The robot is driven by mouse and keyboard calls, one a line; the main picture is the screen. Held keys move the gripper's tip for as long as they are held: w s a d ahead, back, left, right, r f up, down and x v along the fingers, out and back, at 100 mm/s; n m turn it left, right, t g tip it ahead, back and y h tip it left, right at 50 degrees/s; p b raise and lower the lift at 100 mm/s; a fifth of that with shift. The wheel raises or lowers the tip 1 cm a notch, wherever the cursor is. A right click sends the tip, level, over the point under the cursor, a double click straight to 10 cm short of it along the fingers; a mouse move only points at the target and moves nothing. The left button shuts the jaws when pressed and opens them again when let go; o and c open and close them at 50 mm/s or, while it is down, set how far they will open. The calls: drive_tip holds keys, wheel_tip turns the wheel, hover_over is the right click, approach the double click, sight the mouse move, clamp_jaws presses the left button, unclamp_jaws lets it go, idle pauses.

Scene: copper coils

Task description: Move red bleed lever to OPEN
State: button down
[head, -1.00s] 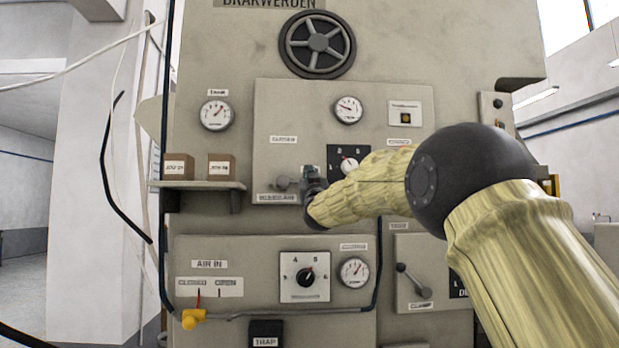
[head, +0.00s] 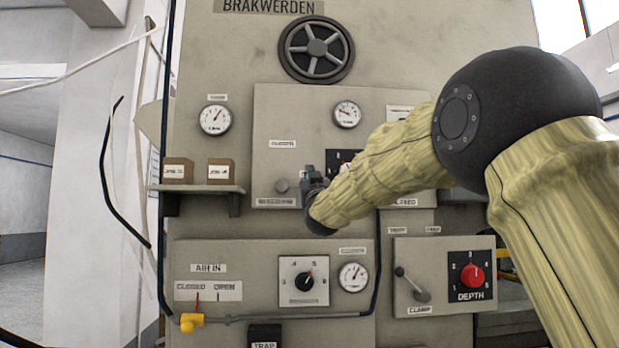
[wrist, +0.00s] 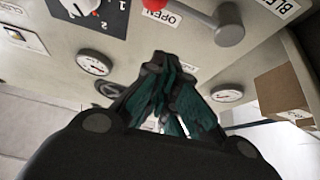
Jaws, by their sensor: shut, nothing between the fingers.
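The bleed lever shows in the wrist view as a red ball (wrist: 153,4) at the top edge, beside the OPEN label (wrist: 160,16), with a grey round hub (wrist: 229,24) to its right. In the head view only the grey hub (head: 281,186) shows clearly, above a small label; the red ball is hidden by my gripper. My gripper (head: 313,178) is just right of the hub, in front of the panel. In the wrist view its fingers (wrist: 172,62) are shut and empty, apart from the ball.
Above are a gauge (head: 347,114) and a dark handwheel (head: 316,49). A shelf (head: 196,187) with two small boxes stands left. Lower right are a clamp lever (head: 411,284) and red depth knob (head: 472,275). A yellow valve handle (head: 191,322) is lower left.

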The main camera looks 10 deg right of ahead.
drive_tip(key=shift+v, duration=1.3)
